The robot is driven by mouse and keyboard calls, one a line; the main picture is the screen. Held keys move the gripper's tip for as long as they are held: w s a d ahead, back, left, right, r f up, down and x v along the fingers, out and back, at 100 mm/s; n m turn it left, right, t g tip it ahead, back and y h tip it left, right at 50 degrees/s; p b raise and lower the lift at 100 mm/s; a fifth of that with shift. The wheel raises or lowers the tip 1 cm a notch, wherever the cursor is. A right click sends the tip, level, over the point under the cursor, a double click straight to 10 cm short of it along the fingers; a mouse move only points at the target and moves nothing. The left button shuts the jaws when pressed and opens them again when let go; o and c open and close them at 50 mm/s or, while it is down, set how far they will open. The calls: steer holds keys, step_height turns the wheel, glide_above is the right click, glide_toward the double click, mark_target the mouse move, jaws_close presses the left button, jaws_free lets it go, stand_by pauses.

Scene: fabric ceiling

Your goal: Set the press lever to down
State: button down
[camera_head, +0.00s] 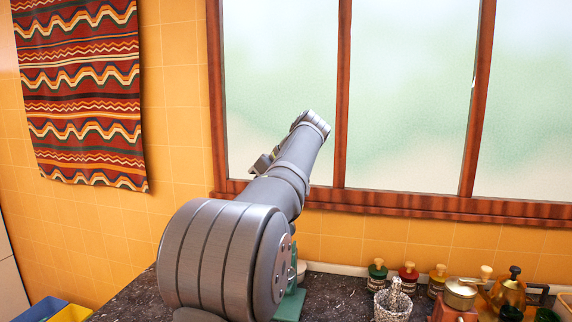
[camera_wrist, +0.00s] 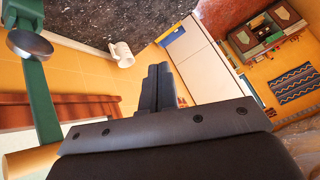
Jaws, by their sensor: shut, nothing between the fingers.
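The green press shows at the left edge of the wrist view. Its green lever bar (camera_wrist: 42,105) runs from near a grey metal disc (camera_wrist: 30,43) to a wooden handle (camera_wrist: 30,162), which points away from the countertop. The fingers are hidden in the head view.
The dark speckled countertop (camera_head: 335,297) carries colored-cap bottles (camera_head: 409,275), a speckled cup (camera_head: 392,304) and a brass grinder (camera_head: 460,293) at the right. A white cylinder (camera_wrist: 122,53) is near the counter edge. A wood-framed window (camera_head: 400,203) stands behind.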

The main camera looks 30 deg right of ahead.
steer(key=w+d+r+m+h, duration=0.2)
steer(key=d+r+m+h, duration=0.4)
steer(key=r+m, duration=0.1)
steer(key=w+d+r+m+h, duration=0.3)
steer(key=d+r+m+h, duration=0.2)
steer(key=r+m+h, duration=0.15)
steer(key=shift+y, duration=0.45)
steer(key=shift+w+d+f, duration=0.3)
steer(key=shift+d+f, duration=0.05)
steer(key=shift+f, duration=1.1)
steer(key=shift+w+d+f, duration=0.25)
steer(key=shift+d+f, duration=0.1)
steer(key=shift+f, duration=1.15)
steer(key=shift+w+d+f, duration=0.3)
steer(key=shift+d+f, duration=0.05)
steer(key=shift+f, duration=1.1)
steer(key=shift+s+a+t, duration=0.1)
steer(key=shift+t, duration=0.2)
